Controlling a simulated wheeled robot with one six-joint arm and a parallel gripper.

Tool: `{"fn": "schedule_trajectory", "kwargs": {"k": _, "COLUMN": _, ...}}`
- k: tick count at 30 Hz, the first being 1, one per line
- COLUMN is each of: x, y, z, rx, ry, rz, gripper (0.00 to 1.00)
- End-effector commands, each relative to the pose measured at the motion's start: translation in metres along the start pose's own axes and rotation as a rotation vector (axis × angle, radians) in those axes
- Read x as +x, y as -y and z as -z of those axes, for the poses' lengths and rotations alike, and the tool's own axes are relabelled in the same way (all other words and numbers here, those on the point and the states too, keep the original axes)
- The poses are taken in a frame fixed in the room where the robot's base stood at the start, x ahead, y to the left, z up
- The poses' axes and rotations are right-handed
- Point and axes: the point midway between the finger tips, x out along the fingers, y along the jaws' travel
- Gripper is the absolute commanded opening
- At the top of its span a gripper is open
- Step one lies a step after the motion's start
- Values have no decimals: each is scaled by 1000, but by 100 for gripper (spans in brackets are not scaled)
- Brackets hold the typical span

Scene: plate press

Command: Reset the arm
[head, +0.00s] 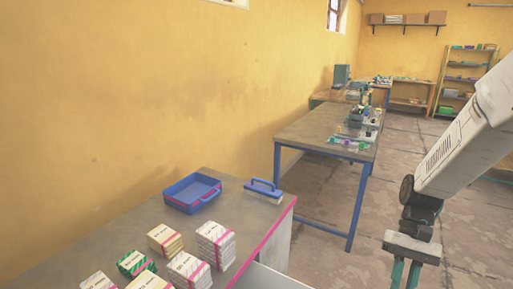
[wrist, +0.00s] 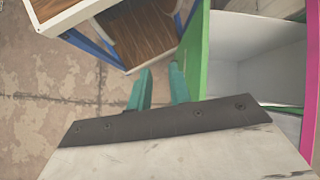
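My gripper (head: 405,276) hangs at the lower right of the head view, below the pale arm link, with its green fingers pointing down. It is clear of the near table, to the right of it. In the wrist view my gripper (wrist: 160,78) shows two green fingers with a gap between them and nothing held. The fingers sit beside a green panel edge of an open white compartment (wrist: 262,65); I cannot tell whether they touch it.
The near table (head: 110,232) holds a blue tray (head: 192,193), a blue-handled brush (head: 263,190) and several banded stacks, including a white one (head: 216,243). A blue-legged workbench (head: 318,122) stands farther back. Bare floor (head: 330,262) lies between the near table and my gripper.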

Motion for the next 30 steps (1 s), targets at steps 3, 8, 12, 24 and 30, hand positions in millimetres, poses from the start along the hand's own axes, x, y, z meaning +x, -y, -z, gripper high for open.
{"fn": "schedule_trajectory", "kwargs": {"k": 3, "x": -17, "y": 10, "z": -35, "rx": -5, "ry": -88, "rz": -56, "gripper": 20}}
{"fn": "schedule_trajectory", "kwargs": {"k": 8, "x": -30, "y": 20, "z": -78, "rx": -18, "ry": -203, "rz": -120, "gripper": 20}}
{"fn": "schedule_trajectory", "kwargs": {"k": 12, "x": -36, "y": 26, "z": -114, "rx": -43, "ry": -312, "rz": -167, "gripper": 20}}
{"fn": "schedule_trajectory", "kwargs": {"k": 24, "x": -42, "y": 40, "z": -195, "rx": -187, "ry": -628, "rz": -240, "gripper": 20}}
{"fn": "schedule_trajectory", "kwargs": {"k": 30, "x": -51, "y": 48, "z": -213, "rx": -235, "ry": -724, "rz": -240, "gripper": 20}}
